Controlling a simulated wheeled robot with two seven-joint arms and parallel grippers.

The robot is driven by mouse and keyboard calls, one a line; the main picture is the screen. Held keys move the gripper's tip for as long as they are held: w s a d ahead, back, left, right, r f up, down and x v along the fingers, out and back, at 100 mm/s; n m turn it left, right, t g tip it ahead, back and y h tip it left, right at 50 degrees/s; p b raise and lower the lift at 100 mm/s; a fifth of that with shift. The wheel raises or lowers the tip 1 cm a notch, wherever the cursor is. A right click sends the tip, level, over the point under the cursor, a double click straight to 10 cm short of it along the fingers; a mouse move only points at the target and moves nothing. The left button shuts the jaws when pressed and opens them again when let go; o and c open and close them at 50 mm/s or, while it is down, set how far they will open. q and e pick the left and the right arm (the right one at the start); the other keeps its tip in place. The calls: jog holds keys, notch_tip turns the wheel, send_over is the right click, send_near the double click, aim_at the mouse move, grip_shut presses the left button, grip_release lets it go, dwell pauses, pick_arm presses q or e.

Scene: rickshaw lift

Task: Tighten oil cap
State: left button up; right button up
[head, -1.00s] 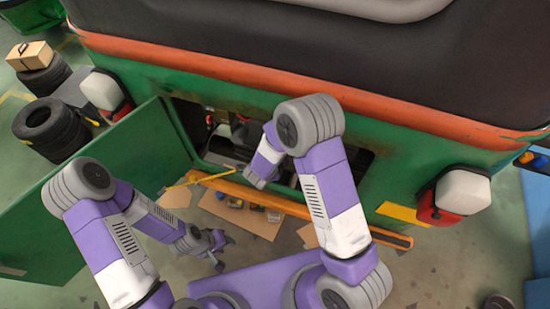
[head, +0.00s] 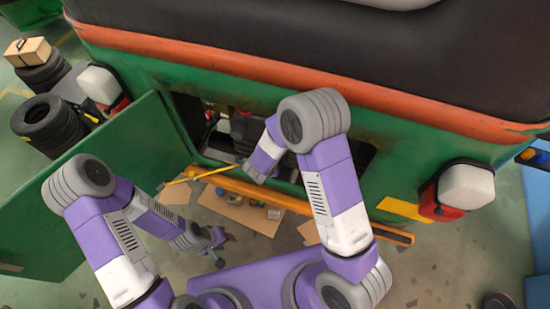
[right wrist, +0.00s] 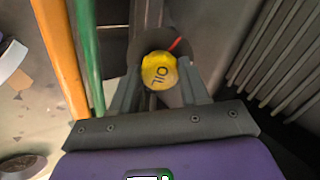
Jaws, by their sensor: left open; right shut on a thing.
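In the head view my right forearm reaches into the open rear engine bay (head: 217,119) of the green rickshaw. The cap cannot be made out there, and my right fingers are largely hidden. My left gripper (head: 218,247) is open and empty, low outside the bay, left of the middle.
The open green door (head: 95,190) stands to the left of the bay. An orange bar (head: 285,201) runs below the opening. Cardboard with small items (head: 240,212) lies on the floor beneath. Tyres (head: 48,125) are stacked at the left. Ribbed dark metal (right wrist: 275,60) is close right of my right gripper.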

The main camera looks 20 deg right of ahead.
jog(key=shift+m+b, duration=0.7)
jog(key=shift+m, duration=0.4)
jog(key=shift+f+m+b, duration=0.15)
jog(key=shift+m+b, duration=0.55)
jog(key=shift+m, duration=0.1)
jog(key=shift+m+b, duration=0.85)
jog(key=shift+m, duration=0.35)
